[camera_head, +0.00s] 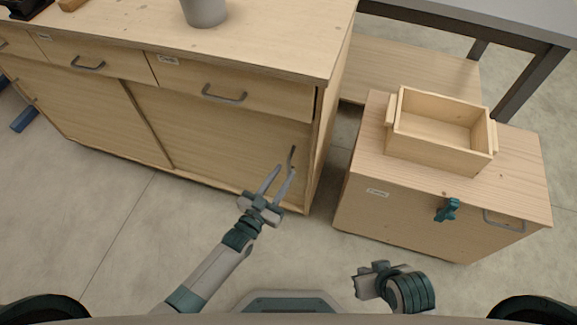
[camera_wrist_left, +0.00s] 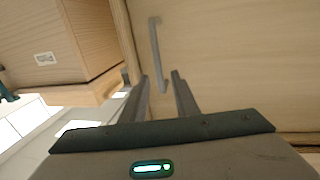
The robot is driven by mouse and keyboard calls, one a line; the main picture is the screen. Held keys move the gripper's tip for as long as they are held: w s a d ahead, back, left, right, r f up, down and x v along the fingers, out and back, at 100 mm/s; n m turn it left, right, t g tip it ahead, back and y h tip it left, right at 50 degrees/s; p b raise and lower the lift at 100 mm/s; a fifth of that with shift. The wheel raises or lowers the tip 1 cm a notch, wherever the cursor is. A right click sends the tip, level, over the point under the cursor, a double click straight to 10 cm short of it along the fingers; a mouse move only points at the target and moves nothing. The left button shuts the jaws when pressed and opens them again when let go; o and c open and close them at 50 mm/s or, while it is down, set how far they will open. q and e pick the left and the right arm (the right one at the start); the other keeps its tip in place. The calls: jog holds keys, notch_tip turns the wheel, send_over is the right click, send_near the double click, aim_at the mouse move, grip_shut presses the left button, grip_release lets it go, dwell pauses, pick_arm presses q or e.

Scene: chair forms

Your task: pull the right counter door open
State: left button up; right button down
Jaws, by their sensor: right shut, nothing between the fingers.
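The right counter door (camera_head: 225,135) is a light wood panel under the drawers and looks closed. Its grey upright bar handle (camera_head: 292,157) is near its right edge. My left gripper (camera_head: 278,172) is open in front of that handle, its two fingers pointing at the door. In the left wrist view the handle (camera_wrist_left: 156,50) runs down to the gap between the fingertips (camera_wrist_left: 160,78). I cannot tell whether the fingers touch it. My right gripper (camera_head: 368,281) is shut and empty, low at the front, away from the counter.
A wooden cabinet (camera_head: 400,215) stands right of the counter, with an open wooden box (camera_head: 440,155) on top and a teal object (camera_head: 447,209) at its front edge. A narrow gap separates it from the counter. The floor (camera_head: 130,225) before the door is clear.

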aim_at(288, 168)
pick_arm(q)
jog(key=shift+x, duration=2.1)
grip_shut()
